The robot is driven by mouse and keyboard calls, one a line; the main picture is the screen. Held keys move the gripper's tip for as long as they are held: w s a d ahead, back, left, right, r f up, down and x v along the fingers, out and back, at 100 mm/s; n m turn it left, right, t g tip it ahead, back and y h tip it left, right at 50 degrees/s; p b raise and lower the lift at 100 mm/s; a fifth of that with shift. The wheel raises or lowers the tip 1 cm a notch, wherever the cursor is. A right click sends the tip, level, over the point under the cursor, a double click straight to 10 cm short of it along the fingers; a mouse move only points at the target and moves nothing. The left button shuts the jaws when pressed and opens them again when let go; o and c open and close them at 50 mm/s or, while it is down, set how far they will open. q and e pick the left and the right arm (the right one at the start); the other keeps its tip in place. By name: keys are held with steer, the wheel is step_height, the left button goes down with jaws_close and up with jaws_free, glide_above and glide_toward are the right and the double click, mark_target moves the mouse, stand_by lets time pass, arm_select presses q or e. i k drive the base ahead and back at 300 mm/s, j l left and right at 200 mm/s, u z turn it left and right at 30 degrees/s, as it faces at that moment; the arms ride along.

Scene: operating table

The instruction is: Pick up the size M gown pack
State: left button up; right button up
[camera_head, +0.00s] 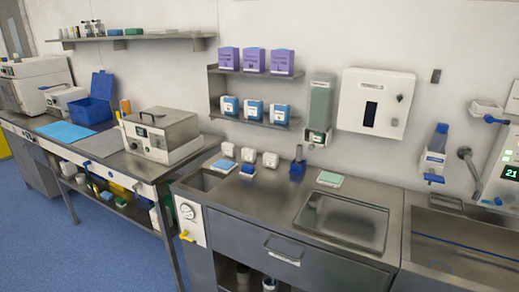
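I cannot pick out the size M gown pack for sure, as the labels are too small to read. Three purple boxes, a left one (229,59), a middle one (254,61) and a right one (282,63), stand side by side on the upper wall shelf. Neither of my grippers is in view.
Below the shelves is a steel counter (262,205) with small white containers, a blue item (298,165) and a recessed basin (342,220). A steel box device (160,135) stands on the left bench. Blue floor (40,225) is clear at lower left.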

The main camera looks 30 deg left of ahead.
mark_target(229, 105)
steer(key=i+j, duration=0.2)
steer(key=j, duration=0.2)
steer(key=i+j, duration=0.2)
steer(key=j, duration=0.15)
steer(key=i+j, duration=0.2)
steer(key=j, duration=0.2)
